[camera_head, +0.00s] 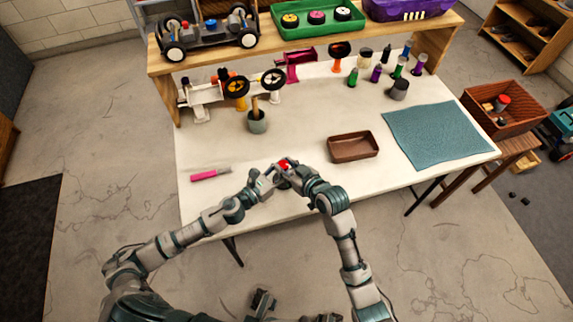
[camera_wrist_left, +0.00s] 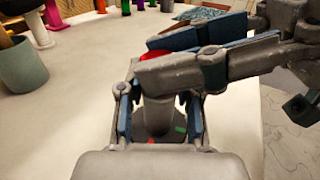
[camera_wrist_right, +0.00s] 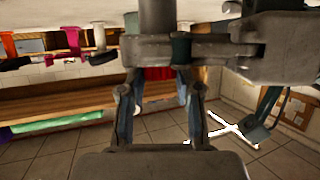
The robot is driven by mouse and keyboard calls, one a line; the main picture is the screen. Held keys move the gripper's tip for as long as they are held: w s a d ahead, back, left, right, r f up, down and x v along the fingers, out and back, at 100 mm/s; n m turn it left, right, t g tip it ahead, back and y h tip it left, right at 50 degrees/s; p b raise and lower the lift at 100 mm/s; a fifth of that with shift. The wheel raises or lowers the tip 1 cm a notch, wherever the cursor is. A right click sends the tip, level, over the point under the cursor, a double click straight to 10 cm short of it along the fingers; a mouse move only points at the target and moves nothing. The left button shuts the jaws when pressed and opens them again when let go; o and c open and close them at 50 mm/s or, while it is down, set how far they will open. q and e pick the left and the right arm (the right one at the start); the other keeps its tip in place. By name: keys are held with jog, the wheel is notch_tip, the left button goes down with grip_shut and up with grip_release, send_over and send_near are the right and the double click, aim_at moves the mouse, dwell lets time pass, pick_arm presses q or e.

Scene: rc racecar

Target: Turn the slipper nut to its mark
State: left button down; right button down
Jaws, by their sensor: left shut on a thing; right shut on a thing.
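In the head view, my left gripper (camera_head: 270,173) and right gripper (camera_head: 288,167) meet above the table's front edge, with a red part (camera_head: 286,164) between them. In the left wrist view, my left gripper (camera_wrist_left: 158,112) is shut on a grey cylinder (camera_wrist_left: 158,108). A dark round end (camera_wrist_left: 160,132) with a green mark (camera_wrist_left: 180,128) and a red mark (camera_wrist_left: 151,141) shows below it. My right gripper is shut on the red part, mostly hidden by its fingers; red also shows in the right wrist view (camera_wrist_right: 158,73). I cannot tell if this is the slipper nut, or its angle to a mark.
A pink-handled tool (camera_head: 210,174) lies left on the white table (camera_head: 290,125). A brown tray (camera_head: 353,146) and teal mat (camera_head: 436,133) are to the right. A grey cup (camera_head: 257,122) stands behind. An RC car (camera_head: 208,38) sits on the shelf.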

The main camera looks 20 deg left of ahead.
jog(key=shift+s+a+f+m+t+h, duration=0.1)
jog(key=shift+m+t+h, duration=0.7)
jog(key=shift+m+t, duration=0.15)
jog(key=c, duration=0.8)
grip_release()
jog(key=v, duration=1.2)
jog(key=shift+f, duration=0.1)
